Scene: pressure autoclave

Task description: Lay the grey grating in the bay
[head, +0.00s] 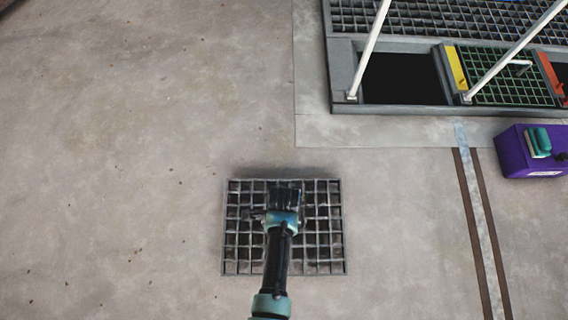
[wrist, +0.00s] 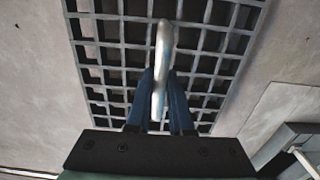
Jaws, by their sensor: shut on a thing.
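The grey grating (head: 323,229) is a square metal grid low over the concrete floor in the lower middle of the head view. A dark shadow shows along its far edge; I cannot tell how high it is. My gripper (head: 283,203) is over its middle. In the wrist view the grating (wrist: 112,53) fills the upper middle, and the blue fingers of my gripper (wrist: 160,95) are shut on its pale upright handle (wrist: 163,60). The bay (head: 402,78) is a dark, empty square opening in the framed platform at the upper right, well apart from the grating.
White rails (head: 370,45) rise on both sides of the bay. A green-meshed panel with a yellow edge (head: 457,68) lies right of it, then an orange strip (head: 551,77). A purple box (head: 515,155) stands on the floor at right. Open floor lies left.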

